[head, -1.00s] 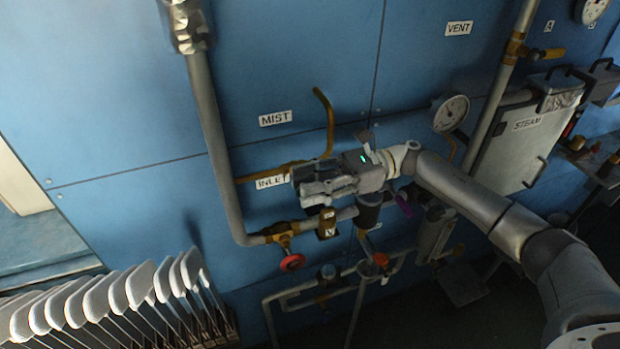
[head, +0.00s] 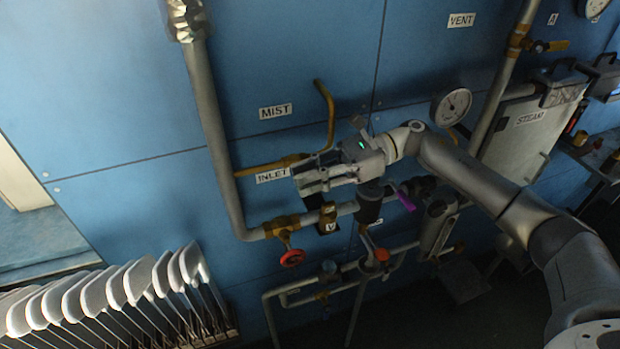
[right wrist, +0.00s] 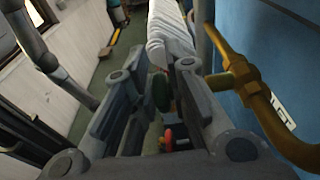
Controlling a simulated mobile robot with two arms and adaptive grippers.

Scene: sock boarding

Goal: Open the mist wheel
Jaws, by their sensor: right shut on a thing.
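The MIST label (head: 275,112) is on the blue wall, above a brass valve body (head: 297,160) with a bent brass pipe (head: 329,110). My right gripper (head: 300,180) reaches in from the right, just below that valve. In the right wrist view, a dark green wheel (right wrist: 160,92) sits between the fingers of my right gripper (right wrist: 161,78), with the brass valve body (right wrist: 240,75) close on the right. My right gripper is shut on this wheel. In the head view the gripper hides the wheel. My left gripper is not in view.
A thick grey pipe (head: 211,140) runs left of my gripper. A row of white sock boards (head: 125,288) stands at lower left.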

